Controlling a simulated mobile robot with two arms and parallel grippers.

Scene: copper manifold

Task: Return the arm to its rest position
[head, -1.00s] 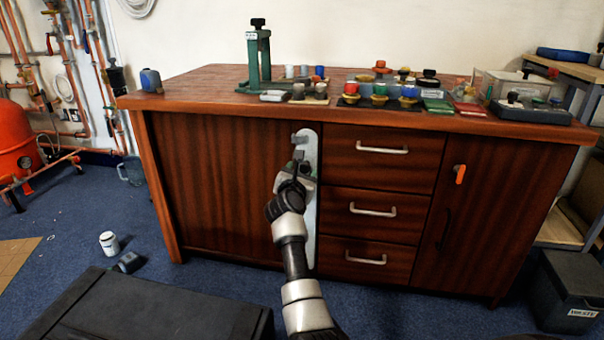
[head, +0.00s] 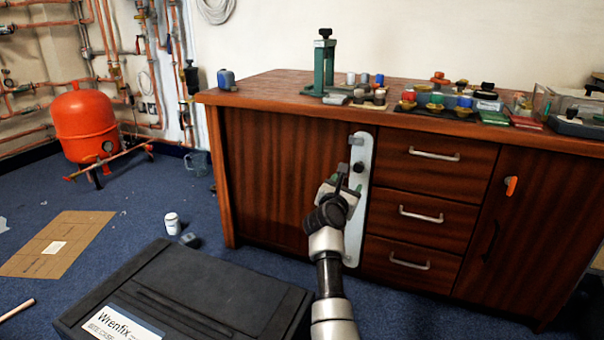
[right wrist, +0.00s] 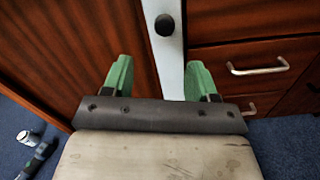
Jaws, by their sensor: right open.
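My right arm comes up from the bottom of the head view. Its gripper (head: 342,182) is in front of the cabinet, overlapping the left edge of a pale upright metal plate (head: 362,180). In the right wrist view its green fingers (right wrist: 159,66) stand wide apart with nothing held between them. The plate and its dark round knob (right wrist: 165,25) show beyond and between the fingers. I cannot tell how far the fingertips are from the cabinet front. My left gripper is not in view.
The wooden cabinet (head: 265,180) has three drawers with metal handles (head: 421,214). Tools and coloured parts crowd its top. A black case (head: 200,290) lies at the lower left, close to my arm. A white can (head: 172,223) stands on the blue floor. A red tank (head: 92,128) stands at the left.

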